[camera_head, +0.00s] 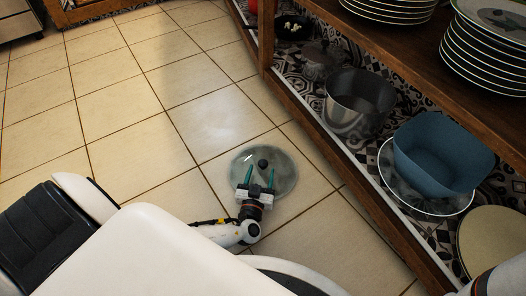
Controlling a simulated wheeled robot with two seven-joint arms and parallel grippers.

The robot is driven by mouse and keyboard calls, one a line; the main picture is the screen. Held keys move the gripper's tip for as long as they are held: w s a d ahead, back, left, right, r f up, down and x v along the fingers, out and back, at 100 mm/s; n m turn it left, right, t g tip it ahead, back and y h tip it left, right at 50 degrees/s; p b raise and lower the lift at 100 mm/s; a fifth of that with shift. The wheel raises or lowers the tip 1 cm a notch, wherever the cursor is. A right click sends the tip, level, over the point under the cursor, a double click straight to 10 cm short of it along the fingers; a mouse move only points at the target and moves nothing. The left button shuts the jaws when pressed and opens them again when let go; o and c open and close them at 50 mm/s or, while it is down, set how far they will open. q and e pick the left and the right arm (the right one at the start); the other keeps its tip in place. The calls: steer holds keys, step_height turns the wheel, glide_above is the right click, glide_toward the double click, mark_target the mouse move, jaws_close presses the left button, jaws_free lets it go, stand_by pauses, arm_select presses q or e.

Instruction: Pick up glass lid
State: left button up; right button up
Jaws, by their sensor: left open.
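The glass lid (284,166) is a clear round disc with a dark knob (263,163) at its middle. It appears to lie on the tiled floor, in front of the shelving. My left gripper (261,174) is over the near part of the lid, its two green fingers apart and pointing at the knob. The knob shows just beyond and between the fingertips. I cannot tell how high the fingers are above the glass. A pale arm part shows at the bottom right edge, but my right gripper is not in view.
The shelving's bottom shelf, right of the lid, holds a steel pot (352,112), a blue square bowl (440,160) on a glass lid or plate, and a beige round board (492,240). Stacked plates (485,50) stand on the shelf above. Open tiled floor (130,100) lies left and beyond.

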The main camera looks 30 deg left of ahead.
mark_target(262, 167)
arm_select(q)
steer(key=b+x, duration=0.2)
steer(key=x, duration=0.1)
steer(key=b+x, duration=0.1)
steer(key=x, duration=0.1)
steer(key=shift+a+f, duration=0.1)
steer(key=shift+f, duration=0.3)
steer(key=shift+r, duration=0.1)
jaws_close()
